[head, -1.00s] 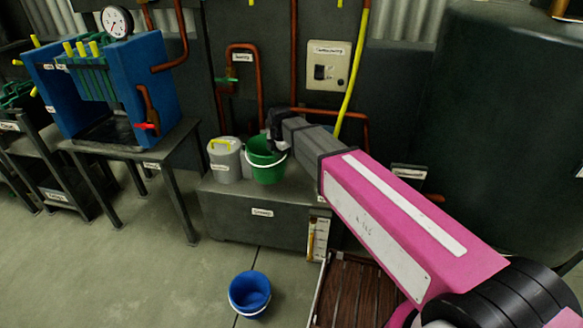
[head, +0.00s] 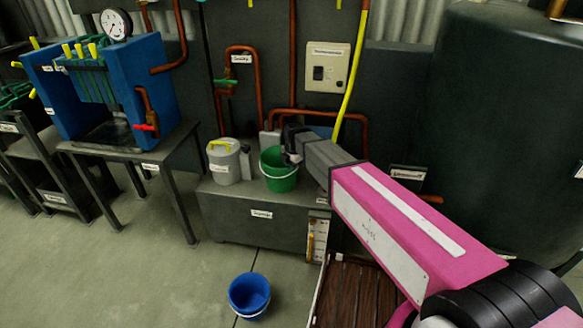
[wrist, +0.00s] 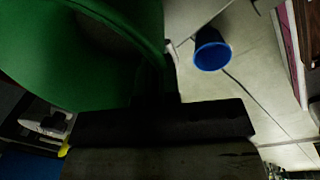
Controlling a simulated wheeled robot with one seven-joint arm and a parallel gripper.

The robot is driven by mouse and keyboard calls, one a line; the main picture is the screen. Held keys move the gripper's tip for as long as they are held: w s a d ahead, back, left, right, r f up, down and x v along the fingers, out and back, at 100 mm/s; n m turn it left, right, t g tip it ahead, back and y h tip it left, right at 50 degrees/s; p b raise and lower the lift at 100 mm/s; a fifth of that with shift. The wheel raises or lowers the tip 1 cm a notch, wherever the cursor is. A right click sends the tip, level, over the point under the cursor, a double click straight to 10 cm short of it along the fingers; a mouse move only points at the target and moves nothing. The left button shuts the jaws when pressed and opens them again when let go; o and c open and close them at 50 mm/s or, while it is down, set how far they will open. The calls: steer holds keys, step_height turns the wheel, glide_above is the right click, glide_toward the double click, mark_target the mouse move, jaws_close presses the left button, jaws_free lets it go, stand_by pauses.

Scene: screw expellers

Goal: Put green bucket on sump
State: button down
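The green bucket (head: 278,172) is upright, over the top of the low grey box (head: 225,222), whose label I cannot read clearly; it looks like the sump. I cannot tell whether the bucket's base touches the box top. My gripper (head: 291,148) is at the right side of the bucket's rim, shut on its wall. In the wrist view the green bucket (wrist: 60,50) fills the upper left, and my gripper (wrist: 155,85) pinches its wall. The bucket's inside is mostly dark.
A grey can with a yellow handle (head: 224,162) stands just left of the bucket on the box. A blue bucket (head: 249,295) sits on the floor in front. Copper pipes and a yellow pipe (head: 351,85) run behind. A large dark tank (head: 500,130) stands at right.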

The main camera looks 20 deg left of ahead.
steer(key=shift+f, duration=0.1)
steer(key=c, duration=1.3)
jaws_free()
steer(key=shift+c, duration=0.2)
step_height(320, 180, up, 12)
steer(key=d, duration=0.1)
steer(key=shift+s, duration=0.4)
